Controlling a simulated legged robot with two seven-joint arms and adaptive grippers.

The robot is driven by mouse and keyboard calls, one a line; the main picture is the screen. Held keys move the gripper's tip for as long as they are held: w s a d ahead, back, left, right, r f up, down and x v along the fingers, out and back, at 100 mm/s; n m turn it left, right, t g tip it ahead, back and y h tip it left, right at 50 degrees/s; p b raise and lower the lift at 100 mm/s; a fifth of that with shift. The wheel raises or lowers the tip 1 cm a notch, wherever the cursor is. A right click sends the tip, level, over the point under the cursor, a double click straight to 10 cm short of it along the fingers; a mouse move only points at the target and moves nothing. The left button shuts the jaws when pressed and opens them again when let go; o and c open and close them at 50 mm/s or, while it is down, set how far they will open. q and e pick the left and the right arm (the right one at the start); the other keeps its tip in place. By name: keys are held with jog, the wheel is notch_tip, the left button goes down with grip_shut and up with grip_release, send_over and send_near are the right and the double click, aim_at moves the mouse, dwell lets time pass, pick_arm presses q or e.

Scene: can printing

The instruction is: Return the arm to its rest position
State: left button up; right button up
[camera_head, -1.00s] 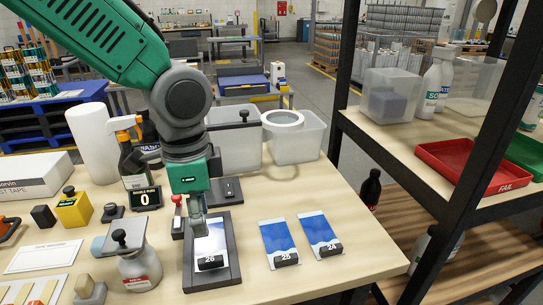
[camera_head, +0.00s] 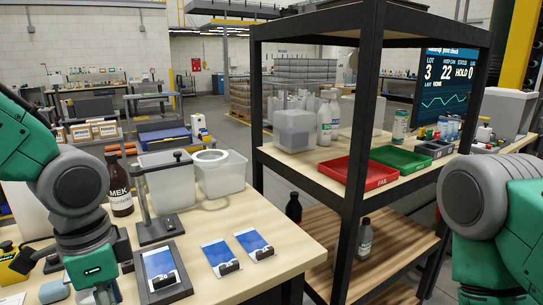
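My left arm (camera_head: 70,185) comes in from the left, green and grey, bent downward over the left part of the table. Its gripper (camera_head: 106,292) points down at the lower edge, left of the dark tray (camera_head: 186,287) and apart from it. Only a small part of the fingers shows, so I cannot see how far they are open. My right arm (camera_head: 485,205) shows at the right edge; its gripper is out of view. A blue-and-white card (camera_head: 158,264) with a black block lies in the tray. Two similar cards (camera_head: 214,253) (camera_head: 248,240) lie to its right.
A black stand (camera_head: 153,230), MEK bottle (camera_head: 119,185) and clear bins (camera_head: 166,182) stand behind the tray. A black-framed shelf (camera_head: 365,120) with a red tray (camera_head: 345,172) and green tray (camera_head: 400,158) stands to the right. The table's (camera_head: 285,262) right end is clear.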

pick_arm(q)
jog(key=s+d+f+n+h+b, duration=0.1)
jog(key=s+f+n, duration=0.2)
jog(key=f, duration=0.8)
jog(key=s+f+n+h+b, duration=0.1)
jog(key=s+f+n, duration=0.2)
jog(key=f, duration=0.8)
jog(key=s+a+f+n+y+b, duration=0.1)
jog(key=s+a+f+n, duration=0.3)
jog(key=s+f, duration=0.6)
notch_tip(320, 180, down, 2)
jog(key=shift+a+f+n+t+y, duration=0.35)
jog(key=shift+a+y, duration=0.25)
jog(key=shift+a, duration=0.35)
pick_arm(e)
jog(key=f, duration=0.3)
jog(key=shift+w+f, duration=0.3)
jog(key=shift+w, duration=0.05)
pick_arm(q)
jog(key=shift+w+r, duration=0.1)
